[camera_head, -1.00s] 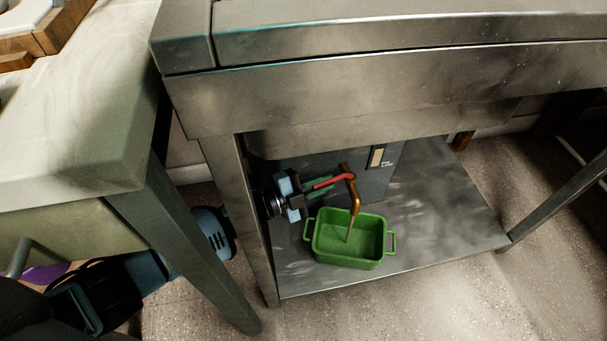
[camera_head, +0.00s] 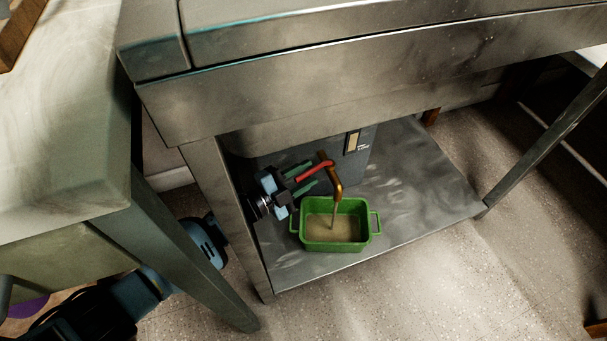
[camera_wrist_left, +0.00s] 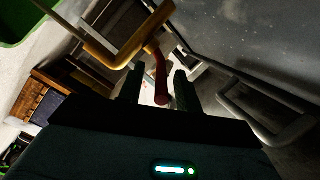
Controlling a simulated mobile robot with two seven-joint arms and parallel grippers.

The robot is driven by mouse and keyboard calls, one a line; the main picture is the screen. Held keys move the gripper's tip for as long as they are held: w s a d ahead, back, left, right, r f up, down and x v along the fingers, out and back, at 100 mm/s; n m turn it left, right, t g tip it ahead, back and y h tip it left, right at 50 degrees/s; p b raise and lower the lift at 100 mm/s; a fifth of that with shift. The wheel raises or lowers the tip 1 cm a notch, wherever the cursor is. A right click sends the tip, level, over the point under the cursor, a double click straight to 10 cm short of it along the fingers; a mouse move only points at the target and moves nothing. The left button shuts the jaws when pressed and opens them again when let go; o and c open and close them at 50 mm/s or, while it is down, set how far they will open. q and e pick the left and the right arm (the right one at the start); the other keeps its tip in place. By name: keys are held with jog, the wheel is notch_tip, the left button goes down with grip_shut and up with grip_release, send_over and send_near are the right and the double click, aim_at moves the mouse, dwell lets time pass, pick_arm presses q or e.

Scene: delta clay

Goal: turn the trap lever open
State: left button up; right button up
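The trap lever (camera_head: 315,171) is a red handle on a brass pipe (camera_head: 334,180) under the steel counter. Murky liquid runs from the pipe's end into a green tub (camera_head: 304,236), which holds brownish liquid. My left gripper (camera_head: 307,178) reaches in from the left with its fingers on either side of the lever. In the left wrist view the red lever (camera_wrist_left: 160,82) lies between the two dark fingers (camera_wrist_left: 159,88), with gaps on both sides; the brass pipe (camera_wrist_left: 112,52) crosses beyond. My right gripper is not in view.
The tub stands on a steel lower shelf (camera_head: 415,190). The counter's left leg (camera_head: 222,200) is close beside my left arm. A pale table (camera_head: 65,150) stands at the left. A dark box with a label (camera_head: 355,145) is behind the pipe.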

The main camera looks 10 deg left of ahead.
pick_arm(q)
jog(key=shift+a+r, duration=0.1)
jog(key=shift+s+a, duration=0.25)
jog(key=p+v, duration=0.2)
jog(key=v, duration=0.5)
jog(key=shift+p, duration=0.4)
